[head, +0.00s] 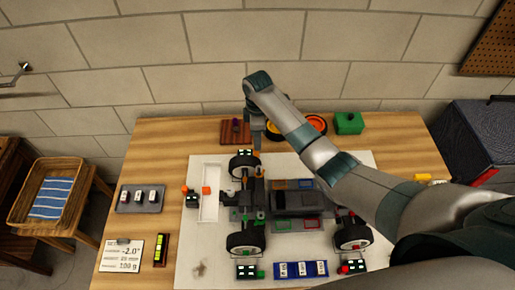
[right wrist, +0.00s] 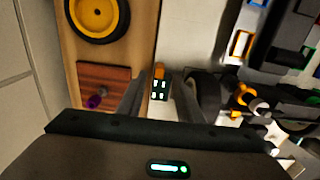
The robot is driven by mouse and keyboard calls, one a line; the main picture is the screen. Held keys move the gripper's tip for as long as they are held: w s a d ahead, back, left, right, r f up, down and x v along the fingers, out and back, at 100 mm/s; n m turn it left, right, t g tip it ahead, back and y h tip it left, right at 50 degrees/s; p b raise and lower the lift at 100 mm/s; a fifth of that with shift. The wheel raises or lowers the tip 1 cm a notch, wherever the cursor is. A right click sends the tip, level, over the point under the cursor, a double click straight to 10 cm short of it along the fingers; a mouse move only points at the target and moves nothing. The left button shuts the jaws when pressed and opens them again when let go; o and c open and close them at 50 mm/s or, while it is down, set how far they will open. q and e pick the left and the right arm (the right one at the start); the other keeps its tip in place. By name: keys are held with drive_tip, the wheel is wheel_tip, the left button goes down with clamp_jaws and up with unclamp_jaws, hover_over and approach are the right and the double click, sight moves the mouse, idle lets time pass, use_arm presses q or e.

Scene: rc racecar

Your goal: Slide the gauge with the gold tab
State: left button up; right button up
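A small dark gauge (right wrist: 160,92) with white lit marks and a gold-orange tab (right wrist: 159,71) shows between my right fingers in the right wrist view. In the head view this gauge (head: 248,153) is beside the car's upper left wheel (head: 244,165); its tab is hard to make out there. My right gripper (right wrist: 158,103) is open, with one finger on each side of the gauge; I cannot tell whether either touches it. In the head view the right gripper (head: 257,138) points down just above the gauge. My left gripper is not in view.
Similar gauges stand at the left (head: 192,201), lower left (head: 247,271) and lower right (head: 352,267) of the car. A brown block with a purple knob (head: 235,131), an orange-rimmed wheel (right wrist: 97,14) and a green box (head: 349,123) lie behind. The table's left front holds a card (head: 121,254).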

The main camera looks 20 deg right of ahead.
sight(248, 154)
wheel_tip(248, 154, down, 8)
drive_tip(key=shift+r+p, duration=0.2)
drive_tip(key=shift+p, duration=0.25)
clamp_jaws()
